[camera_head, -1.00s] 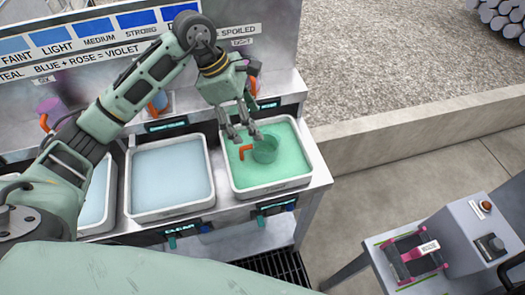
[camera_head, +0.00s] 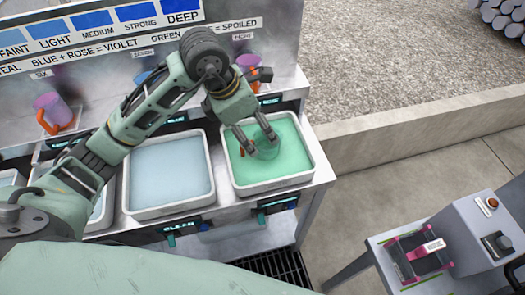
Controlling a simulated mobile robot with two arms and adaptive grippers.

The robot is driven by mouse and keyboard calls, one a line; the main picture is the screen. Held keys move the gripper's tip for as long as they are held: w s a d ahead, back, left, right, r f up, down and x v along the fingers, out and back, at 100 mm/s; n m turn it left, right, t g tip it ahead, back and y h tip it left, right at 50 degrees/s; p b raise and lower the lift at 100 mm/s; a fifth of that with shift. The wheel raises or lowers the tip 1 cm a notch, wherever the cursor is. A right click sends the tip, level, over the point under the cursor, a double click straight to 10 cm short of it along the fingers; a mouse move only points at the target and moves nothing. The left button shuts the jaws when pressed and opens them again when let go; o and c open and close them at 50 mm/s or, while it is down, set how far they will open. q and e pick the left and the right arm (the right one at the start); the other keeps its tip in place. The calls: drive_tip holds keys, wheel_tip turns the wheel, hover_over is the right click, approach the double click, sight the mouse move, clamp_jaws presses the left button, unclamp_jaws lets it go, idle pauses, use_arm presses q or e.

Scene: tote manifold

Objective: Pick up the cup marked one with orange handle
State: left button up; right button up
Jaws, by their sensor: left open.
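A clear green-tinted cup (camera_head: 267,152) stands in the green liquid of the right-hand tote (camera_head: 240,190). Its orange handle (camera_head: 242,151) points left and is partly hidden by a finger. I cannot read a number on this cup. My left gripper (camera_head: 256,141) is open at the cup, its fingers pointing down around or just over the rim; I cannot tell if they touch. A purple cup with an orange handle (camera_head: 53,112) stands on the shelf under the label six. My right gripper is not in view.
A tote of pale blue liquid (camera_head: 170,178) stands left of the green one. Other cups, one blue (camera_head: 143,77) and one with an orange handle (camera_head: 249,62), stand on the back shelf. A grey table with a pink-and-black device (camera_head: 420,254) is at lower right.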

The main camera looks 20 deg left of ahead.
sight(264, 140)
use_arm(q)
drive_tip(key=f+n, duration=0.1)
drive_tip(key=f, duration=0.1)
drive_tip(key=w+d+f+p, duration=0.1)
drive_tip(key=f, duration=0.1)
drive_tip(key=w+d+f+n+t+p, duration=0.1)
drive_tip(key=f, duration=0.1)
drive_tip(key=shift+n+y, duration=0.3)
drive_tip(key=shift+w+d+f, duration=0.1)
drive_tip(key=shift+w+f, duration=0.05)
drive_tip(key=shift+f, duration=0.45)
drive_tip(key=c, duration=1.4)
drive_tip(key=shift+o, duration=0.2)
drive_tip(key=shift+r, duration=0.1)
